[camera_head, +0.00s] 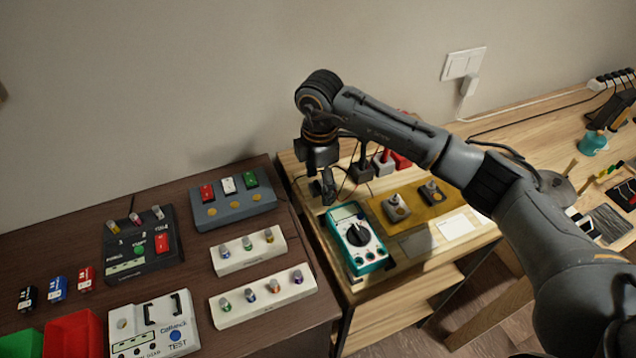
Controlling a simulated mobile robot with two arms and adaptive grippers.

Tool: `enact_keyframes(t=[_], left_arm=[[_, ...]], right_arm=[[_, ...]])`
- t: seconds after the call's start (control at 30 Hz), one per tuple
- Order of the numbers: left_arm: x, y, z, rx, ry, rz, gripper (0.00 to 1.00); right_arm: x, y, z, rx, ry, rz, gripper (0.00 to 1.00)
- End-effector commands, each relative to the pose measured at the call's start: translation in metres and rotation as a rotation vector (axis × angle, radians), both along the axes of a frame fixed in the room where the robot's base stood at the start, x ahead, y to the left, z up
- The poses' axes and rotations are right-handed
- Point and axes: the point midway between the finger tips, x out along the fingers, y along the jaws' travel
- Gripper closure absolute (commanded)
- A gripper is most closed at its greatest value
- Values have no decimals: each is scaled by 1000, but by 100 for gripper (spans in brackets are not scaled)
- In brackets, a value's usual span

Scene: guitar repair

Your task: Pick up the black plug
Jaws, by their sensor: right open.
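My right gripper (326,193) hangs pointing down over the left end of the light wooden bench (478,244), just behind the teal multimeter (357,239). It is open, and I see nothing between its fingers. A black plug-like piece (362,169) stands a little to the right of the gripper, apart from it and partly behind my arm. Beside it are a grey piece with a red top (383,163) and a red piece (402,159). A small black block (27,298) also lies at the far left on the dark table. I cannot tell which is the plug. My left gripper is out of view.
The dark table (262,336) holds a grey box with three coloured switches (233,204), a black tester (141,247), white racks (263,297), a white test box (153,329) and red and green bins (73,334). Two small devices (396,208) sit on a yellow mat.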

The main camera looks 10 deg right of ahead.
Motion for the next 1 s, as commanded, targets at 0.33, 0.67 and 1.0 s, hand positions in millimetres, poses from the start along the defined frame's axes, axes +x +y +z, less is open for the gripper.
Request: enact_keyframes(t=[0.33,0.67,1.0], left_arm=[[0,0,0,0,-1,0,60],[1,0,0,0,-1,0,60],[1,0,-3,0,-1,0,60]], right_arm=[[0,0,-1,1,-1,1,56],[0,0,0,1,-1,0,72],[1,1,12,3,-4,0,72]])
